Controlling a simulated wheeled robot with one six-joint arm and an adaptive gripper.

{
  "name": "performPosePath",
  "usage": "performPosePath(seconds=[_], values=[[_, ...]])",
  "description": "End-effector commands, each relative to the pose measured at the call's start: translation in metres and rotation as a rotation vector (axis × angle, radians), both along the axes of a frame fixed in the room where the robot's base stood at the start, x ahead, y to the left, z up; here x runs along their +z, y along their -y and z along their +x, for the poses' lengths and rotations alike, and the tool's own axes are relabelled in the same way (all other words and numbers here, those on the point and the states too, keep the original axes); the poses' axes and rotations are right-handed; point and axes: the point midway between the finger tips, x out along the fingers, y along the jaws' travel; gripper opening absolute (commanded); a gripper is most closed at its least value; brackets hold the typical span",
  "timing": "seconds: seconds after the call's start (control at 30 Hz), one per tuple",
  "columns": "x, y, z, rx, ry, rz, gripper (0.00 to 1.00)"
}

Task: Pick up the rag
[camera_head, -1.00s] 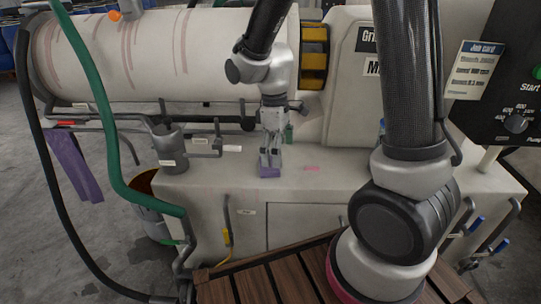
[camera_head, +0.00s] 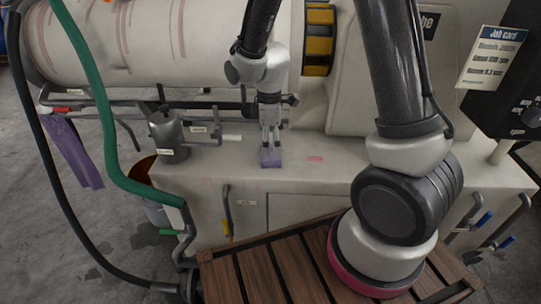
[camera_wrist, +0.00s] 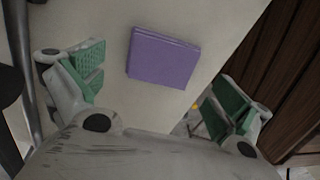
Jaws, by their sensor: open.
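A folded purple rag (camera_head: 271,161) lies flat on the pale ledge (camera_head: 330,175) of the machine. It also shows whole in the wrist view (camera_wrist: 162,57). My gripper (camera_head: 271,148) points down at it from above, fingers apart. In the wrist view my gripper (camera_wrist: 158,88) has its green-padded fingers on either side of the picture, with the rag beyond them and nothing between the pads. I cannot tell the exact gap between fingertips and rag. Another purple cloth (camera_head: 76,150) hangs from the rail at the far left.
A grey cup-like holder (camera_head: 168,138) stands left of my gripper on the ledge. A green hose (camera_head: 105,120) runs down at the left, above a bucket (camera_head: 150,205). The large drum (camera_head: 150,45) is behind. Slatted wood (camera_head: 290,265) lies in front. The ledge right of the rag is clear.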

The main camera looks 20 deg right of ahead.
Motion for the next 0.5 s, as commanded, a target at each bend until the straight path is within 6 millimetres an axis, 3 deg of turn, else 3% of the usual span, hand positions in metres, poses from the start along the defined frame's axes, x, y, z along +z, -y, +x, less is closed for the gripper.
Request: performPosePath(seconds=[0.2,0.47,0.5], values=[[-0.030,-0.002,-0.001,0.000,-0.002,-0.001,1.00],[-0.033,-0.002,-0.001,-0.001,0.000,0.000,1.00],[-0.033,-0.002,-0.001,-0.001,0.000,0.000,0.95]])
